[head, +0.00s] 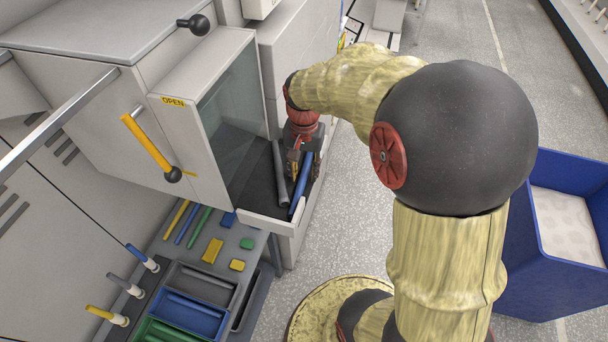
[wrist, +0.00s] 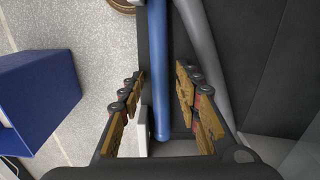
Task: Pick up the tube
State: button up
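A blue tube (head: 301,186) and a grey tube (head: 279,172) lie side by side in the dark tray of the machine's open bay. My gripper (head: 296,160) is over them, pointing down. In the wrist view my gripper (wrist: 160,75) is open, with a finger on each side of the blue tube (wrist: 158,45). Neither finger visibly touches it, and I cannot tell how far below the fingertips it lies. The grey tube (wrist: 203,45) runs beside the right finger, which hides part of it.
The tray's pale front rim (head: 262,221) and the glass-sided cabinet (head: 190,135) stand close to my gripper. Below is a bench with loose coloured pieces (head: 213,250) and a blue bin (head: 185,314). A large blue container (head: 545,255) stands on the floor at right.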

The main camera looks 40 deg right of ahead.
grip_shut()
dwell(0.4)
